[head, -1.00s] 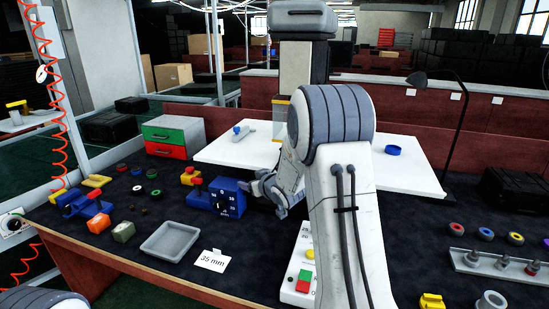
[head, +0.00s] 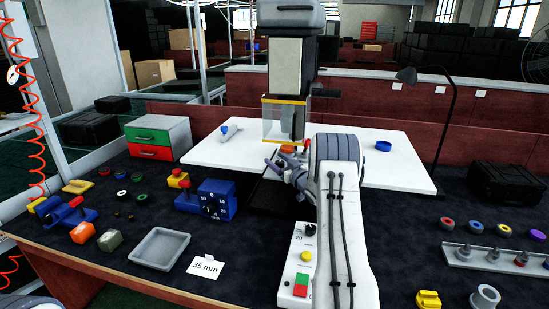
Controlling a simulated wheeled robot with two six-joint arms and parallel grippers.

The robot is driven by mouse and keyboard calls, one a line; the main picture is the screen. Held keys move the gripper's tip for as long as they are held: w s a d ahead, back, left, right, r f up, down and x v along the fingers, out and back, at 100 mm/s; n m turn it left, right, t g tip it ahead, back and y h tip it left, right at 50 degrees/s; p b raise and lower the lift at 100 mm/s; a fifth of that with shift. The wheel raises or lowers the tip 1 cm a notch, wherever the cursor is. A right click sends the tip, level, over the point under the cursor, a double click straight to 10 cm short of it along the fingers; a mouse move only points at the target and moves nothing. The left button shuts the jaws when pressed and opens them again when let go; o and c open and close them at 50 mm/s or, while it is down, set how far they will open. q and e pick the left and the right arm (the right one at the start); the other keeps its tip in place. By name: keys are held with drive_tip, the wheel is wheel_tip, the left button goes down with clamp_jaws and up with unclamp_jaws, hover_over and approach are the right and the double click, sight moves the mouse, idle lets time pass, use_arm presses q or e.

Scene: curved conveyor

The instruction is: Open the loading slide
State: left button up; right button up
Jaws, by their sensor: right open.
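The machine (head: 286,66) stands on the white worktop, a grey column with a yellow-edged clear guard (head: 272,120) in front. An orange-red round part (head: 287,149) shows low at the guard, partly behind my gripper. A dark flat piece (head: 264,194) juts out at the front edge of the worktop; it may be the loading slide, but my arm hides part of it. My right gripper (head: 272,165) is open and empty in front of the machine, with its fingers pointing left. I cannot tell whether it touches anything. My left gripper is out of view.
A blue dial box (head: 216,200) stands left of my right gripper. A grey tray (head: 160,248), a 35 mm card (head: 206,267) and a control panel (head: 299,262) are nearer. A drawer unit (head: 158,138) stands at the left. A lamp (head: 447,125) stands at the right.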

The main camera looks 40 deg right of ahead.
drive_tip(key=shift+w, duration=0.8)
clamp_jaws()
idle(0.9)
